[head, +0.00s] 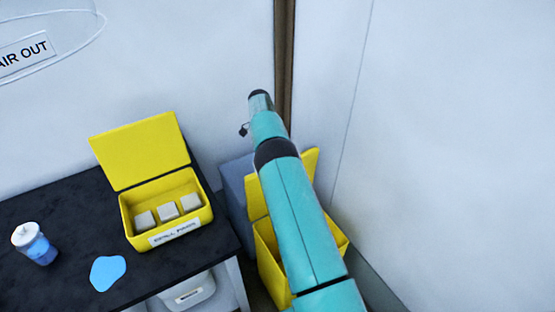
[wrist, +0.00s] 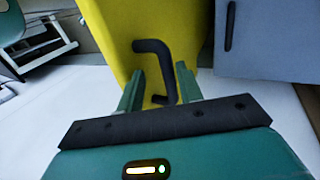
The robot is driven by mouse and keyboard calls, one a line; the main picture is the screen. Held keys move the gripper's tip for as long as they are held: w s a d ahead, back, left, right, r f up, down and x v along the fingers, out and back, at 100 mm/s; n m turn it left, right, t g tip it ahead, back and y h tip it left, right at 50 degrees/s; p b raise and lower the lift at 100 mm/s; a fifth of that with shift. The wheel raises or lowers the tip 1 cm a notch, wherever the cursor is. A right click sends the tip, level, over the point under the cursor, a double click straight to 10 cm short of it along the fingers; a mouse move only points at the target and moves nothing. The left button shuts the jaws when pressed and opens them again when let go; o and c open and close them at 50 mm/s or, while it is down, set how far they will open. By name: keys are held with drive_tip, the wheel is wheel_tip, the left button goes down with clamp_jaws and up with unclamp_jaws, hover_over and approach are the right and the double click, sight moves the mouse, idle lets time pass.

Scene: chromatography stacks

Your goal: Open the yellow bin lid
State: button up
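The yellow bin (head: 268,262) stands on the floor right of the dark table, partly hidden by my teal arm. Its yellow lid (head: 255,197) stands raised at the back of the bin, with the middle covered by my arm. In the wrist view a yellow panel (wrist: 195,30), seemingly this lid, fills the upper middle. It carries a black bent handle (wrist: 153,47). My gripper (wrist: 160,82) has its two green fingers apart, with the lower part of the handle between them, nearer the right finger. In the head view I cannot make out the fingers.
A dark table (head: 60,220) at left holds an open yellow box (head: 180,235) of pale blocks, a bottle (head: 35,245) and a blue patch (head: 107,272). A grey box (head: 235,175) stands close behind the bin. Walls close in behind and at right.

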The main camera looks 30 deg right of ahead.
drive_tip(key=s+r, duration=0.1)
drive_tip(key=r, duration=0.1)
drive_tip(key=s+a+r, duration=0.1)
drive_tip(key=s+r, duration=0.1)
drive_tip(key=r, duration=0.1)
drive_tip(key=s+r, duration=0.2)
drive_tip(key=shift+s+a+r, duration=0.2)
drive_tip(key=shift+a+r, duration=0.05)
drive_tip(key=shift+r, duration=0.05)
drive_tip(key=s+a+r, duration=0.2)
drive_tip(key=s+r, duration=0.1)
drive_tip(key=s, duration=0.5)
drive_tip(key=shift+r, duration=0.3)
drive_tip(key=shift+s, duration=0.15)
